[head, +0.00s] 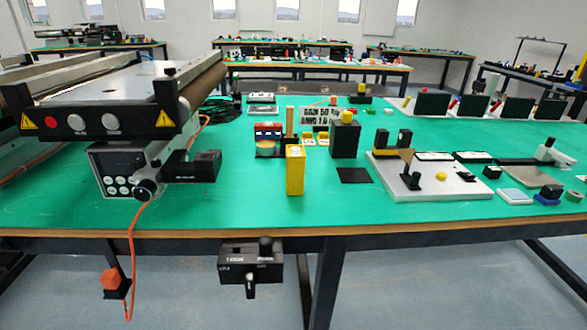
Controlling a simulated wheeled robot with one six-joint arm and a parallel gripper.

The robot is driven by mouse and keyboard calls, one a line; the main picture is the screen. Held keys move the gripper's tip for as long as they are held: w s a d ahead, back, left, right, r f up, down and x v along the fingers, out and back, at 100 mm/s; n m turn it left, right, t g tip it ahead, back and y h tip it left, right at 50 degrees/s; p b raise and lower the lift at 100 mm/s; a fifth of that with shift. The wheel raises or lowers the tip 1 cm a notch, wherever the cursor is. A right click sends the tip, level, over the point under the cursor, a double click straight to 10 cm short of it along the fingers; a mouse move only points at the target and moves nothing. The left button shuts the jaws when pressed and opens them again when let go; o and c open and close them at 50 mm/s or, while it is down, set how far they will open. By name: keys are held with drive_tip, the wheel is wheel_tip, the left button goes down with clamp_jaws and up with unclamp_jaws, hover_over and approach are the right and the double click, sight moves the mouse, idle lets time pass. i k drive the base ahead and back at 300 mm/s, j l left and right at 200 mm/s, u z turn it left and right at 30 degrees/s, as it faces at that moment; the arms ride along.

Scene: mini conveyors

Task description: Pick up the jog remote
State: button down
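No label that I can read marks the jog remote, so I cannot tell for sure which thing it is. A yellow upright box (295,172) stands on the green table near its front edge, right of the conveyor. A black control box (250,265) with a knob and a lever is fixed under the front edge. My gripper is not in view.
The conveyor (90,122) with its control panel (122,172) fills the table's left side. A black block (345,138) and a grey plate with parts (450,187) stand right of the yellow box. The green tabletop (250,207) is bare along the front.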

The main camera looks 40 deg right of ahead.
sight(295, 166)
drive_tip(key=i+z, duration=0.25)
drive_tip(key=z, duration=0.15)
drive_tip(key=i+z, duration=0.25)
drive_tip(key=z, duration=0.15)
drive_tip(key=i+z, duration=0.2)
drive_tip(key=z, duration=0.2)
